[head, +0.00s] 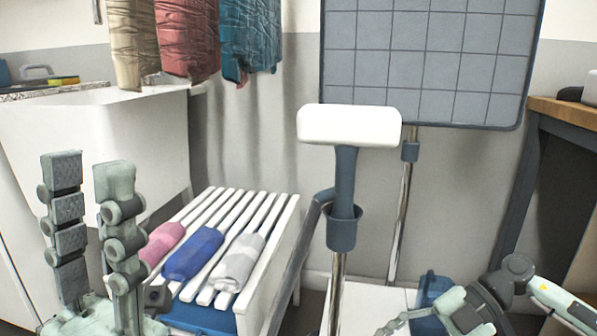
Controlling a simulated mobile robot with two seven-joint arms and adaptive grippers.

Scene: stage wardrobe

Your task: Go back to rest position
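My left gripper (88,170) stands upright in the lower left, its two fingers pointing up and spread apart with nothing between them. It is in front of the white counter and left of the slatted bench. My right arm comes in at the lower right corner. Part of my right gripper (395,323) shows low at the bottom edge, in front of a pale surface. Its fingers are mostly cut off, so its opening cannot be seen.
A white slatted bench (282,230) holds rolled pink (163,243), blue (193,254) and grey (238,262) cloths. A steamer with a white head (349,125) stands mid-view before a gridded board (430,60). Garments (187,38) hang upper left. A wooden-topped table (565,112) is right.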

